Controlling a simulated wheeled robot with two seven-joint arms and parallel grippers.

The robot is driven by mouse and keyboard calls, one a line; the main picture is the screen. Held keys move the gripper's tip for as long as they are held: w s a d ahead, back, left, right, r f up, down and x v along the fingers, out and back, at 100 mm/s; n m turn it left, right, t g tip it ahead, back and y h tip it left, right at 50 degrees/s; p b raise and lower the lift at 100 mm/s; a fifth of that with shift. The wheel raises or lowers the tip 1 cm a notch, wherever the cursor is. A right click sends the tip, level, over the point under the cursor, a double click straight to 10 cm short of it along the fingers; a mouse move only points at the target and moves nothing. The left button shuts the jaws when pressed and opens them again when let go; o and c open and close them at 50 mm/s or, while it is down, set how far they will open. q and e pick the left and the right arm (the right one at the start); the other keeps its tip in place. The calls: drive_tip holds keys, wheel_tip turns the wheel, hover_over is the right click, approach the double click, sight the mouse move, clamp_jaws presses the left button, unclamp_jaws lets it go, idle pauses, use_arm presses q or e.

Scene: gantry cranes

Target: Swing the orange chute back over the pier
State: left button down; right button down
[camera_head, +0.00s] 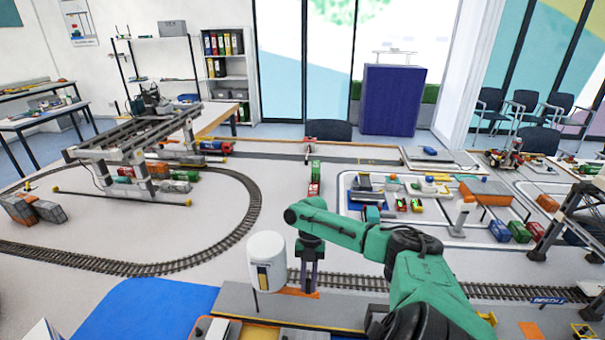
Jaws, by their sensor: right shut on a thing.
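The orange chute (291,292) shows as a thin orange strip low beside the white silo (267,262); much of it is hidden. The grey pier (240,298), with a yellow line along its front edge, lies under and around the silo. My right gripper (309,284), on the green arm from the lower right, points straight down just right of the silo. Its dark fingers are shut on the chute at about the pier's far edge. The exact grip is too small to see. My left gripper is not in view.
A railway track (345,281) runs behind the pier. Blue water (145,312) lies left of it. A gantry crane (125,145) stands at the far left and another crane (575,215) at the right. The pale table middle (215,275) is clear.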

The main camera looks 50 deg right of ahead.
drive_tip(key=shift+d, duration=0.1)
drive_tip(key=c, duration=0.8)
unclamp_jaws()
drive_tip(key=b+v, duration=0.1)
drive_tip(key=v, duration=1.3)
drive_tip(key=shift+r, duration=0.3)
